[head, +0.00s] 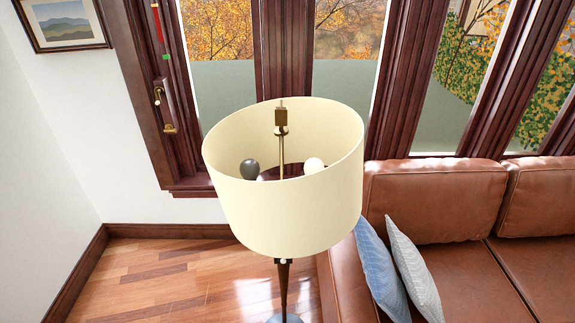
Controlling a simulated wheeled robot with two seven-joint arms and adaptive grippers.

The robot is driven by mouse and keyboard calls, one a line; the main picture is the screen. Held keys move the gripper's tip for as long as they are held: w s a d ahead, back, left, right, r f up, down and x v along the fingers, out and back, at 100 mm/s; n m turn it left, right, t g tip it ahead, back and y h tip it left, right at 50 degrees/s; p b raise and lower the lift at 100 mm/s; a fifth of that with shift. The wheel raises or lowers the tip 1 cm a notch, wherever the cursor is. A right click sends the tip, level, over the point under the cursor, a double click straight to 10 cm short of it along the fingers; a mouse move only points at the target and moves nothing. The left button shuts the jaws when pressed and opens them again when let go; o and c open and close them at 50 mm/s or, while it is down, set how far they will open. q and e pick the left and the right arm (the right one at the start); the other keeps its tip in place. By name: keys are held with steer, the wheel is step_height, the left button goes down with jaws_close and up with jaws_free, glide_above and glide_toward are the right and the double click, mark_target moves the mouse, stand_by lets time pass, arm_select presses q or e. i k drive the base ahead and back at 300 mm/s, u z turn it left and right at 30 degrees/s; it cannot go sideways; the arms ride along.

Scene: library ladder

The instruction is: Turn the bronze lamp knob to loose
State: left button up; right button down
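A floor lamp with a wide cream shade (290,215) stands in the middle of the head view. A small bronze knob (281,116), block-shaped, sits at the top of the thin brass rod (282,155) inside the shade's open top. A thin pin sticks up above the knob. I cannot tell from this view whether the knob is tight or loose. Inside the shade are a dark grey bulb (249,168) and a white bulb (314,164). Neither of my grippers shows in the head view.
A brown leather sofa (430,200) with a blue cushion (381,265) and a grey cushion (413,275) stands right of the lamp. Behind are dark wood window frames (284,50) with a brass handle (159,95). The wooden floor (165,275) at left is clear.

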mark_target(282, 113)
steer(key=z, duration=0.05)
steer(key=k, duration=0.5)
steer(key=u, duration=1.35)
steer(key=i, duration=1.1)
steer(key=z, duration=1.9)
